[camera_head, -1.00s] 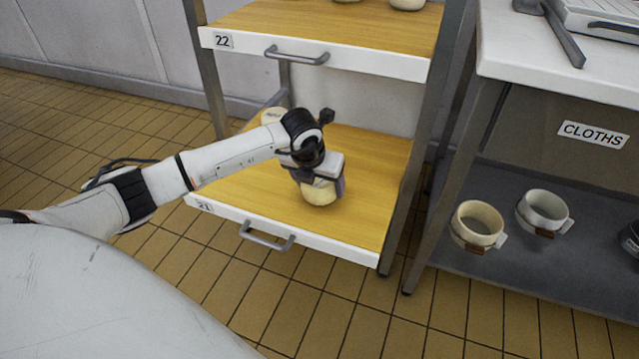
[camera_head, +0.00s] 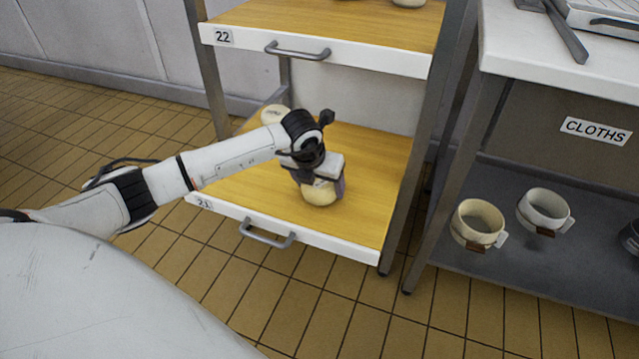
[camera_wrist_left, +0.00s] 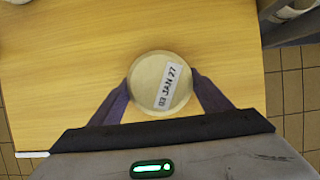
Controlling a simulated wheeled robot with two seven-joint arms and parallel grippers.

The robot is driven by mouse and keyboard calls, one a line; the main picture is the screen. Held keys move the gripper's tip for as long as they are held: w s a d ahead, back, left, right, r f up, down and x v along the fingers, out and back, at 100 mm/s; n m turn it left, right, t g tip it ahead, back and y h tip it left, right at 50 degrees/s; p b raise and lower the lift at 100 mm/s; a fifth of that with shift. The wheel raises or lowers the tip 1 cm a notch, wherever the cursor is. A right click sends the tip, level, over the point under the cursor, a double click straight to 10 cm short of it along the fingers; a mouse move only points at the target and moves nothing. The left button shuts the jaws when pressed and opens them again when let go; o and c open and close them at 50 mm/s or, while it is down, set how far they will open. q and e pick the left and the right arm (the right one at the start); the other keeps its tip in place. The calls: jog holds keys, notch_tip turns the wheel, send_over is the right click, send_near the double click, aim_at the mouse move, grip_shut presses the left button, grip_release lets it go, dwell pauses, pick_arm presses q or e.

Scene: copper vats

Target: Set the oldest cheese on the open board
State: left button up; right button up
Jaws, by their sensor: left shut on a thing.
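A small round pale cheese (camera_head: 319,194) stands on the wooden board numbered 21 (camera_head: 362,215). Its top label reads "03 JAN 27" in the left wrist view (camera_wrist_left: 160,80). My left gripper (camera_head: 322,178) is over it, fingers on either side; in the wrist view the fingers (camera_wrist_left: 163,98) are shut on the cheese. Another pale cheese (camera_head: 276,114) stands at the back left of the same board, its label too small to read. Board 22 (camera_head: 358,28) is above, with a cheese (camera_head: 408,2) cut off at the top edge. My right gripper is not in view.
Board 21 has a front handle (camera_head: 268,235) and bare wood around the held cheese. Board 22 overhangs the back of it. Rack posts flank the boards. At right, a table (camera_head: 500,62) has a lower shelf with round moulds (camera_head: 479,222) and a "CLOTHS" label (camera_head: 596,130).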

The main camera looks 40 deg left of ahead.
pick_arm(q)
jog(key=shift+f, duration=0.1)
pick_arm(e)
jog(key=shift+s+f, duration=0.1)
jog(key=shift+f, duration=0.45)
pick_arm(q)
jog(key=o, duration=1.4)
jog(key=shift+o, duration=0.2)
jog(key=shift+f, duration=0.1)
jog(key=shift+r+p, duration=2.8)
jog(key=shift+r, duration=0.85)
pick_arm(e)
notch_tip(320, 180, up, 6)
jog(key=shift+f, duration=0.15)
pick_arm(q)
jog(key=shift+f, duration=0.15)
